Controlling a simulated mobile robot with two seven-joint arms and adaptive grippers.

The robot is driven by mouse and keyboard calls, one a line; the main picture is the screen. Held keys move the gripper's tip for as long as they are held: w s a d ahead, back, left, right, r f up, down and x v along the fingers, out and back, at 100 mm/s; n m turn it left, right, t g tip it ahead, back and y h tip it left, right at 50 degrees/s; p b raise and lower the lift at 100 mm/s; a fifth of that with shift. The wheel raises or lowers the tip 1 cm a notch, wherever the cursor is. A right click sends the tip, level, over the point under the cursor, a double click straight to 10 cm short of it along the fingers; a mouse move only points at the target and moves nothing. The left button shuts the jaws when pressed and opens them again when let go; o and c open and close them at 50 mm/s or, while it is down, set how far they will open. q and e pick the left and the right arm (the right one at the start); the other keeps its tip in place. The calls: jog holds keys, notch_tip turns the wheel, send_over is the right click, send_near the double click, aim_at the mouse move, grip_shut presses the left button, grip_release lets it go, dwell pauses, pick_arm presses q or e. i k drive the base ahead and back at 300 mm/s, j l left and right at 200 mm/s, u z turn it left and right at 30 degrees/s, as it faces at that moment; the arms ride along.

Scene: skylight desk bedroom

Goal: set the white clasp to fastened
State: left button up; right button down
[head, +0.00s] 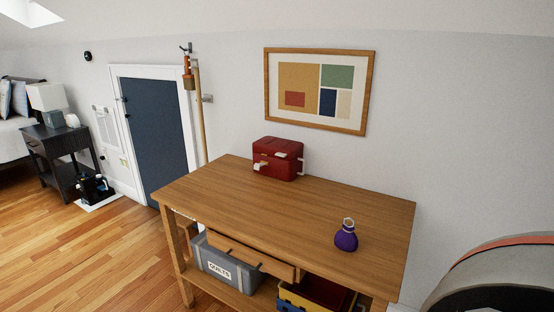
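A red box (278,159) with its lid down stands at the back of the wooden desk (330,207), left of its middle. A small white clasp (260,165) shows low on the left part of its front. Another pale fitting (283,155) sits higher, near the lid seam to the right. The fittings are too small to tell whether either is fastened. Neither of my grippers is in view.
A purple flask (346,236) stands on the desk's right part; the desktop between is clear. A drawer (252,257) is under the front edge. A grey bin (226,264) sits below. A large rounded grey object (500,277) fills the lower right corner.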

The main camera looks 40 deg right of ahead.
aim_at(257, 165)
jog(key=i+z, duration=0.1)
jog(key=z, duration=0.2)
jog(key=i+j+z, duration=0.1)
jog(key=z, duration=0.25)
jog(key=i+j+z, duration=0.2)
jog(key=i+j, duration=0.15)
jog(key=i+j+z, duration=0.25)
jog(key=j, duration=0.25)
jog(key=i+j, duration=0.25)
jog(key=j, duration=0.15)
jog(key=i+j, duration=0.5)
jog(key=j, duration=0.25)
jog(key=i+j+z, duration=0.1)
jog(key=i+j, duration=0.15)
jog(key=j, duration=0.15)
